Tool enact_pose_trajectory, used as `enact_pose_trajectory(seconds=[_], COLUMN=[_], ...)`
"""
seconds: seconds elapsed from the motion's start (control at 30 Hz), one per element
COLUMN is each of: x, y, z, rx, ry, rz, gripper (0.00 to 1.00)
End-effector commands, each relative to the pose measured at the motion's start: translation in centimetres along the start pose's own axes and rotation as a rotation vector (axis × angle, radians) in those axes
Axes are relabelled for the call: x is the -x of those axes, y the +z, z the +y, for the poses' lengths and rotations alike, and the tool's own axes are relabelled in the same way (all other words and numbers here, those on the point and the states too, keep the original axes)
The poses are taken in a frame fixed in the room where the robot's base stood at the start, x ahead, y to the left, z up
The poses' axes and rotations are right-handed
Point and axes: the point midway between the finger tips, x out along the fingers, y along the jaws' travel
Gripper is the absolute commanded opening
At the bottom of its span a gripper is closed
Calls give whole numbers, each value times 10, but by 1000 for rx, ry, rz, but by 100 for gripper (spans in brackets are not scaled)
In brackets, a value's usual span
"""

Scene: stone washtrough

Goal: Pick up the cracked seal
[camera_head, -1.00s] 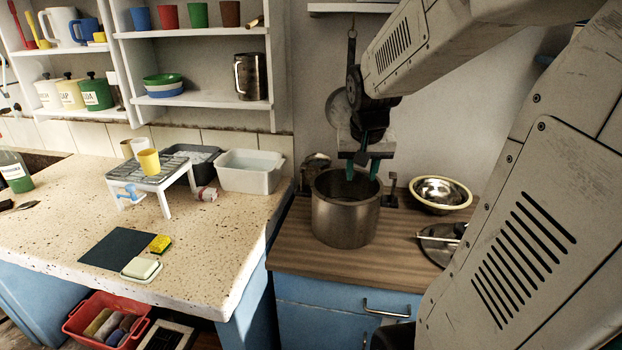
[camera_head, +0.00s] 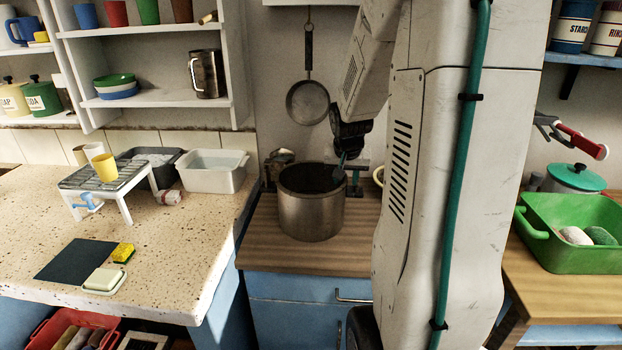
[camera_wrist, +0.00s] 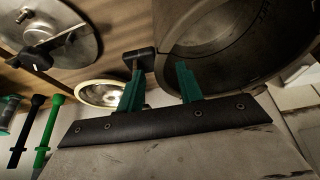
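I cannot make out the cracked seal for certain in either view. A steel pot (camera_head: 311,212) stands on the wooden worktop, and its inside is dark in the head view. My gripper (camera_head: 345,168) is at the pot's right rim there, partly hidden by my arm. In the wrist view my gripper (camera_wrist: 160,68) has its two green fingers spread apart, with nothing visibly held between them. The pot (camera_wrist: 222,68) fills the upper right of that view, close to the right finger. A black handle block (camera_wrist: 140,62) shows beyond the fingers.
In the wrist view, a metal lid (camera_wrist: 65,22) and a pale-rimmed bowl (camera_wrist: 100,93) lie to the left. A white basin (camera_head: 213,172) and a small grey rack (camera_head: 105,176) stand on the speckled counter. A green tub (camera_head: 572,240) is at the right. A pan (camera_head: 307,103) hangs behind.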

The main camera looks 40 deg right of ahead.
Motion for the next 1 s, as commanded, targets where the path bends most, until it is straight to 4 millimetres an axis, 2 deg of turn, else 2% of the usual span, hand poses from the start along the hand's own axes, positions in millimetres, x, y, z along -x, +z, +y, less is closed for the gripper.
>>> enact_pose_trajectory(seconds=[0.13, 0.17, 0.27, 0.3, 0.67, 0.77, 1.0], x=[0, 0, 0, 0, 4, 17, 62], y=[0, 0, 0, 0, -2, -7, -26], z=[0, 0, 0, 0, 0, 0, 0], rx=[0, 0, 0, 0, 0, 0, 0], ry=[0, 0, 0, 0, 0, 0, 0], rz=[0, 0, 0, 0, 2, 4, 5], gripper=[36, 30, 3, 0, 0, 0, 0])
